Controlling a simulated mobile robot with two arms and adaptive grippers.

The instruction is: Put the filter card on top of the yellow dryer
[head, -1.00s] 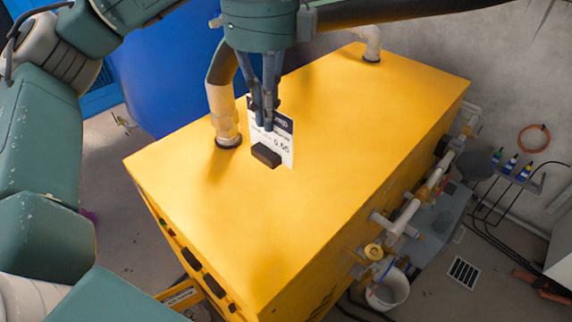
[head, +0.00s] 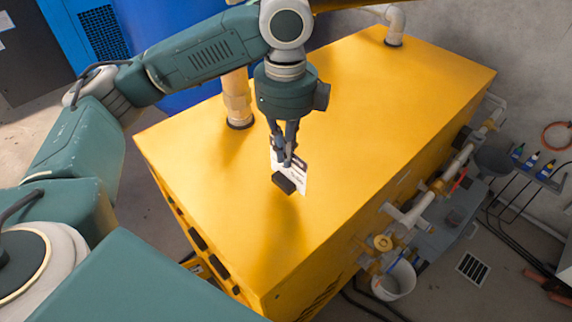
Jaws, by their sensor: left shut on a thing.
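The yellow dryer (head: 390,120) is a large box with a broad flat top in the middle of the head view. My left gripper (head: 287,161) points down over that top and is shut on the filter card (head: 297,173). The card is white with a dark band and has a small dark block (head: 284,184) at its lower end. It hangs tilted, partly hidden by the fingers. I cannot tell whether its lower end touches the dryer top. My right gripper is out of view.
A pale pipe (head: 238,103) rises from the dryer top just left of my gripper, and another pipe (head: 395,25) stands at the far corner. Valves and pipes line the right side, above a white bucket (head: 395,280). The dryer top nearer me and to the right is clear.

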